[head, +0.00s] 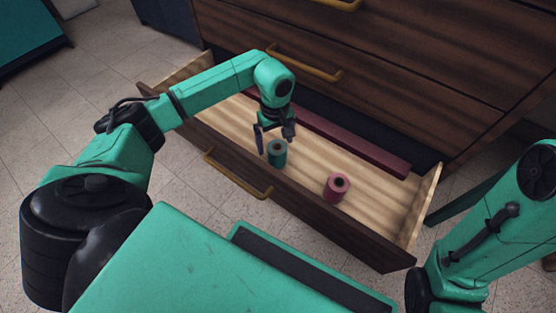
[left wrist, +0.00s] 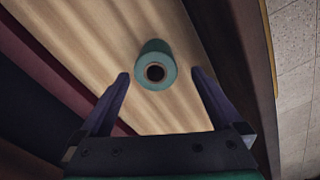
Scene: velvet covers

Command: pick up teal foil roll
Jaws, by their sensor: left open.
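The teal foil roll (head: 277,153) stands upright in the open drawer, close to its front wall. In the left wrist view the roll (left wrist: 156,64) shows its round end with a dark centre hole, just beyond and between the fingertips. My left gripper (head: 273,138) is inside the drawer space, right by the roll, pointing down. In the left wrist view its two purple-grey fingers (left wrist: 160,75) are spread wide with nothing between them. My right arm shows at the right edge of the head view, but its gripper is out of view.
A pink roll (head: 337,187) stands in the drawer to the right of the teal one. A long dark red box (head: 345,138) lies along the drawer's back. The wooden drawer (head: 320,228) has a brass handle (head: 236,174). The drawer floor between the rolls is clear.

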